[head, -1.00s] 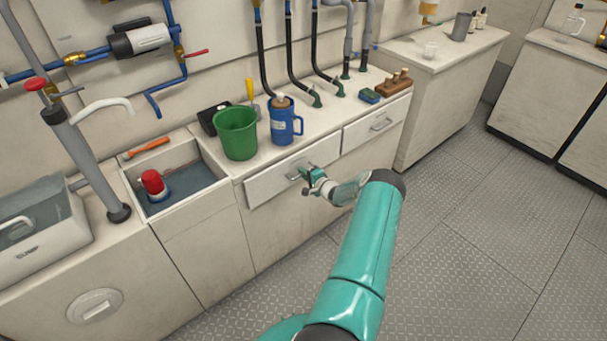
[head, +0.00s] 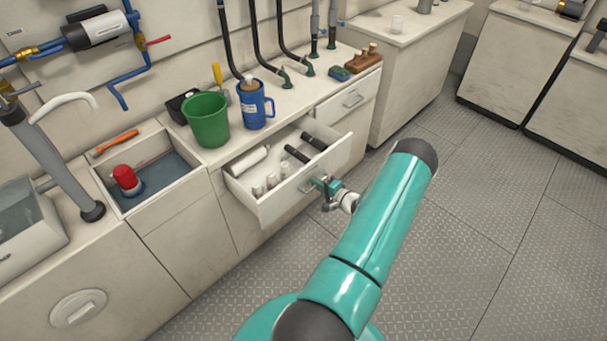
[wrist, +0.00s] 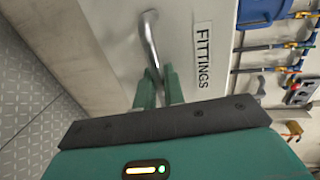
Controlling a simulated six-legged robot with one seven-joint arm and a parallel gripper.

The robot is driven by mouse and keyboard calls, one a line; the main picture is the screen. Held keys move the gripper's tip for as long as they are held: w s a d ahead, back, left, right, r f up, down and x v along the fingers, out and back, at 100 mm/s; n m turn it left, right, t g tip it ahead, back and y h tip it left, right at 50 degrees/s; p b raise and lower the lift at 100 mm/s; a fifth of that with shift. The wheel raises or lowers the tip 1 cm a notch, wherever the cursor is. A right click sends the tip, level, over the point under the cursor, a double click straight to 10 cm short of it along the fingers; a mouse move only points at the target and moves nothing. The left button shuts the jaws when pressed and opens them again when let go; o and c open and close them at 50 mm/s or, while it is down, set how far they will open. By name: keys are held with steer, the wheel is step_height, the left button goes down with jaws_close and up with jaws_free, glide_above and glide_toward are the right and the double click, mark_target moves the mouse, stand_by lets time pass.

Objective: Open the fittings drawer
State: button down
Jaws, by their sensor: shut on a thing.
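The fittings drawer (head: 289,209) is the left one of two drawers under the counter, and it stands pulled well out. Inside lie a white roll (head: 250,160), several small pale fittings and two dark cylinders (head: 297,154). In the wrist view its front carries a "FITTINGS" label (wrist: 203,55) and a metal bar handle (wrist: 151,38). My gripper (wrist: 159,84) has its green fingers on either side of the handle's near end, shut on it. In the head view my gripper (head: 328,188) is at the drawer front, and it hides part of the handle.
A green bucket (head: 207,119) and a blue jug (head: 254,104) stand on the counter above the open drawer. A second drawer (head: 348,99) to the right is shut. A sink (head: 153,173) is to the left. The grey floor (head: 460,240) at right is clear.

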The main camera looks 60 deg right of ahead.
steer(key=shift+f+v, duration=0.15)
steer(key=shift+v, duration=0.75)
steer(key=shift+f+v, duration=0.2)
steer(key=shift+v, duration=0.7)
steer(key=shift+f+v, duration=0.15)
steer(key=shift+v, duration=0.75)
steer(key=shift+s, duration=0.1)
steer(key=c, duration=1.9)
jaws_free()
steer(key=v, duration=1.3)
steer(key=shift+s+r, duration=0.1)
steer(key=shift+s, duration=0.3)
